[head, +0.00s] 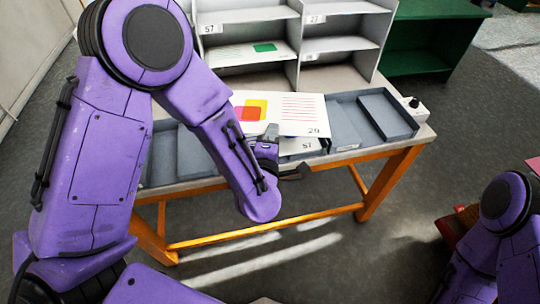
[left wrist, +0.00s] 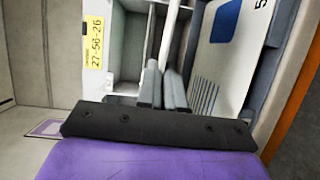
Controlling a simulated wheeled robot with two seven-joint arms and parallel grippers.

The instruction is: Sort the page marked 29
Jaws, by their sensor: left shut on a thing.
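The page marked 29 (head: 289,109) is white with overlapping red and yellow shapes, pink lines and its number at the lower right corner. My left gripper (head: 268,138) is shut on its near edge and holds it above the table. In the left wrist view the gripper (left wrist: 163,85) has its fingers close together on a thin edge-on sheet. The sorting shelf (head: 297,48) stands behind, with small number labels including 57 and 27. A page with a green shape (head: 232,55) lies in a left compartment. My right gripper is out of view.
Below the held page, a page marked 57 (head: 300,146) lies in a grey tray; its blue shape shows in the left wrist view (left wrist: 227,22). Another grey tray (head: 409,128) is at the right, beside a small box with a black knob (head: 416,104).

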